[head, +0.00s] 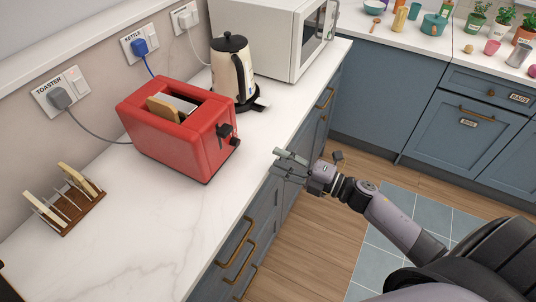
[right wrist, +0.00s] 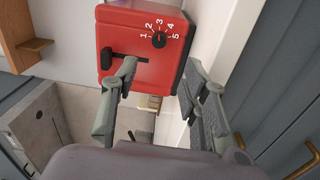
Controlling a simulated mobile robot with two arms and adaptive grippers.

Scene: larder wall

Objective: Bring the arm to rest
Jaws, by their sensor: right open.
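My right arm reaches in from the lower right of the head view. Its gripper (head: 287,163) is beside the counter's front edge, to the right of the red toaster (head: 170,145) and apart from it. The gripper is open and empty. In the right wrist view its two fingers (right wrist: 160,68) stand spread, with the end of the toaster (right wrist: 135,22), its black lever and its numbered dial beyond them. A slice of bread (head: 163,110) shows in one toaster slot. My left gripper is not in view.
A kettle (head: 232,68) and a white microwave (head: 275,35) stand behind the toaster. A toast rack (head: 72,210) with bread is at the left. The counter front (head: 165,245) is clear. Drawers with brass handles (head: 238,245) line the edge below.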

